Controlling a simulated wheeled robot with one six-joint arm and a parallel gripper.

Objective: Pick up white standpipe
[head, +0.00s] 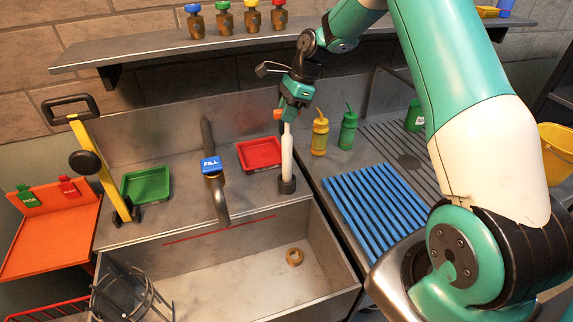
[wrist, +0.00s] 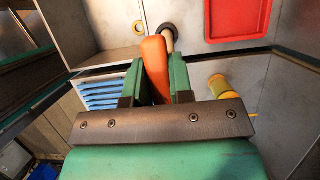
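The white standpipe (head: 287,156) stands upright on the counter behind the sink, its lower end in a dark round base. My gripper (head: 287,113) is at its top from above. In the wrist view an orange handle piece (wrist: 155,70) lies between my green fingers, close against both, so my gripper looks shut on it. A short pale stretch of the pipe (wrist: 169,42) shows beyond the orange piece, running to the dark base. The gripper hides part of the standpipe's top in the head view.
A red tray (head: 260,168) and the blue-capped FILL tap (head: 211,166) stand left of the pipe. Yellow (head: 320,138) and green (head: 348,132) bottles stand close on the right. A shelf (head: 170,51) is above left. The sink (head: 235,262) opens in front, with a brass ring inside.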

